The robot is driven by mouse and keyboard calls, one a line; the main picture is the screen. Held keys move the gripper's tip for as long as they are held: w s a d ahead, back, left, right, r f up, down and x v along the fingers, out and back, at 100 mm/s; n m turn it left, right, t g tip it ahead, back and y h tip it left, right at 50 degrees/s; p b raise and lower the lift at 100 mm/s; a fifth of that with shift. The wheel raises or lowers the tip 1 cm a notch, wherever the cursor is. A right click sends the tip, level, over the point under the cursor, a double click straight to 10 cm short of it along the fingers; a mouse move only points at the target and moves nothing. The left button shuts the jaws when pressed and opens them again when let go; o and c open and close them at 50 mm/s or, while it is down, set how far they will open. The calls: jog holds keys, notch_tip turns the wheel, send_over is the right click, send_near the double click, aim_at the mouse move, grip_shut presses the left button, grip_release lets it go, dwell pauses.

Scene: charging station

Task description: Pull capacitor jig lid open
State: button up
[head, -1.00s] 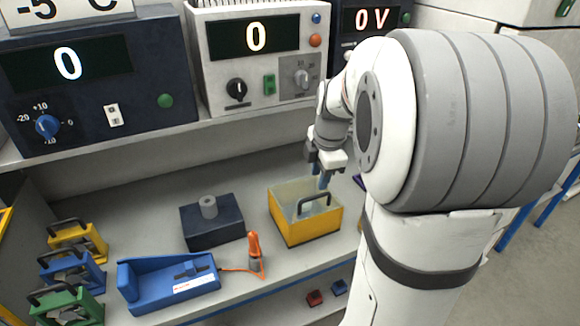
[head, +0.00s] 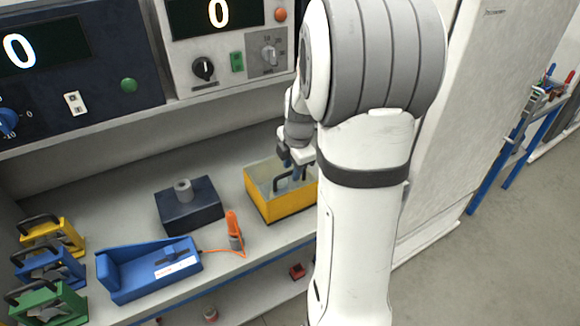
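The capacitor jig appears to be the yellow box (head: 284,204) on the bench, with pale, see-through-looking upper panels. A dark handle (head: 279,184) stands at its top, partly hidden by my gripper. My gripper (head: 296,174) reaches down over the right part of the box, its bluish fingers at or very near the handle. The finger gap is too small and covered to tell whether it is closed on the handle. My arm hides the box's right end.
A dark block with a grey cylinder (head: 183,187), an orange-tipped probe (head: 234,231) and a blue tray-like fixture (head: 150,267) stand to the left. Yellow, blue and green handled jigs (head: 48,302) line the far left. Instrument panels (head: 226,45) stand on the shelf behind.

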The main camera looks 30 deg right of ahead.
jog(key=shift+c, duration=0.2)
grip_shut()
